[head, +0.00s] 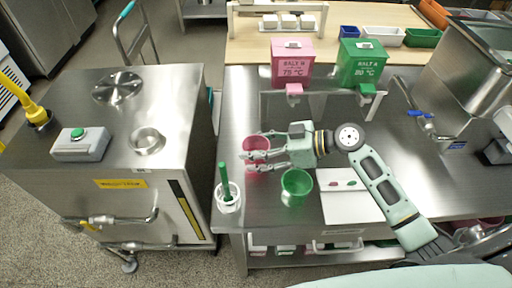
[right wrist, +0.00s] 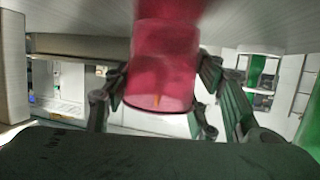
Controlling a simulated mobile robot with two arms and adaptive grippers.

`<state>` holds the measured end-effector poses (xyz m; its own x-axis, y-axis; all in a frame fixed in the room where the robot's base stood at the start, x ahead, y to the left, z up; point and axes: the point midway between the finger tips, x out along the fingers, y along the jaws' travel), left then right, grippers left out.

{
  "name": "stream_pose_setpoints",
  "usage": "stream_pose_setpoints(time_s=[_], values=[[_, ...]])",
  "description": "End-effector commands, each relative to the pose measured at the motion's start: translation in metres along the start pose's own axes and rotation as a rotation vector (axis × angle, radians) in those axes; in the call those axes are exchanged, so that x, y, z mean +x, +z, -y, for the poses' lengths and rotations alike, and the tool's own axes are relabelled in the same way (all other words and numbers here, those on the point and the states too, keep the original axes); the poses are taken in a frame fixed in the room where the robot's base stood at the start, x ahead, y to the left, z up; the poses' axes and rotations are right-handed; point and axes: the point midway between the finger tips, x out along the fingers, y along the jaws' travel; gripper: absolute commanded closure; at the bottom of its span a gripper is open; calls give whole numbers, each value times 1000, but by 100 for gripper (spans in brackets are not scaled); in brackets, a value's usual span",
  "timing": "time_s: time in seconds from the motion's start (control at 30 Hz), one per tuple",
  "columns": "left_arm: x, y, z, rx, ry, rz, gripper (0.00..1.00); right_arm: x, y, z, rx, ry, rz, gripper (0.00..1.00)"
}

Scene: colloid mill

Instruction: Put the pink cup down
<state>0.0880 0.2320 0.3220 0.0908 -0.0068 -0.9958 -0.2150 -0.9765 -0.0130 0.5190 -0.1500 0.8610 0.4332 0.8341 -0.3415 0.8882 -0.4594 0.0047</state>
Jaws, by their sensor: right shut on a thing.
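The pink cup (head: 256,143) is at the left part of the steel table in the head view, between the fingers of my right gripper (head: 262,155). The gripper is shut on it from the right. In the right wrist view the pink cup (right wrist: 163,65) fills the upper middle, with the finger links of my right gripper (right wrist: 160,100) on both sides. I cannot tell whether the cup's base touches the table. My left gripper is in neither view.
A green cup (head: 297,184) stands just in front of my right gripper. A white container with a green stick (head: 228,196) stands near the table's left edge. A white sheet (head: 350,196) lies to the right. Pink (head: 292,62) and green (head: 362,64) dispensers stand behind.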

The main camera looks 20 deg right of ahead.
Motion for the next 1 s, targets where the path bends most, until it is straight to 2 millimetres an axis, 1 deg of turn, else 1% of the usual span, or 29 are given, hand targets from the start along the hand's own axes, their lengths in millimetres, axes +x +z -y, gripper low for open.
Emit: stream_pose_setpoints(time_s=[0.27, 0.4, 0.43, 0.5, 0.77, 0.9, 0.97, 1.0], values=[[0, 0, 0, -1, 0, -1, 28, 1, 2, 0, -1, 1, -1, 76], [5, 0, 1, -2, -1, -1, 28, 2, 6, 0, -1, 1, -1, 76], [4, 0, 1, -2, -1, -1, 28, 2, 5, 0, -1, 1, 0, 46], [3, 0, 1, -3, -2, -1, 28, 1, 4, 0, -1, 1, 0, 40], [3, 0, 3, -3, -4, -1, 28, 1, 4, 0, 0, 1, 0, 40], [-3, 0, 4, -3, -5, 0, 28, 0, -1, 0, 0, 1, 0, 40], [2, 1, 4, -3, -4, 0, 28, -7, 4, -1, 0, 2, 2, 40], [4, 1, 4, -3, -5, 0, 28, -13, 4, 0, -1, 2, 2, 40]])
